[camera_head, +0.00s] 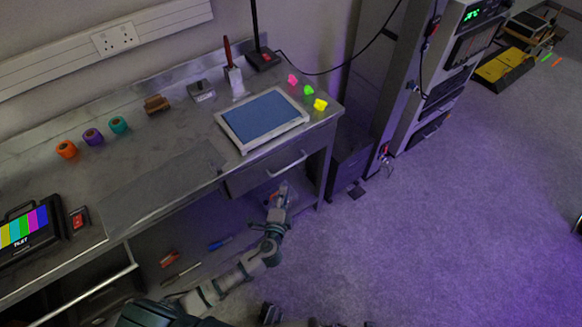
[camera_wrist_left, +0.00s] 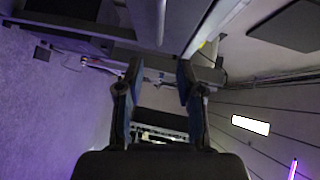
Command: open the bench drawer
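The bench drawer (camera_head: 245,180) is under the right end of the metal bench, and its front looks flush with the bench. Its pale bar handle (camera_head: 287,166) runs across the front. My left gripper (camera_head: 283,190) is just below and in front of the handle, and it looks apart from it. In the left wrist view, the two fingers of my left gripper (camera_wrist_left: 158,75) are spread with nothing between them. A pale diagonal bar (camera_wrist_left: 217,28) passes by the right fingertip there; I cannot tell if it is the handle. My right gripper is not in view.
The bench top (camera_head: 155,150) holds a blue-screened panel (camera_head: 262,118), coloured rolls, tape pieces and a colour-bar monitor (camera_head: 28,232). Tools lie on the shelf below. An equipment rack (camera_head: 425,90) stands at the right. The carpet (camera_head: 440,230) in front of the drawer is clear.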

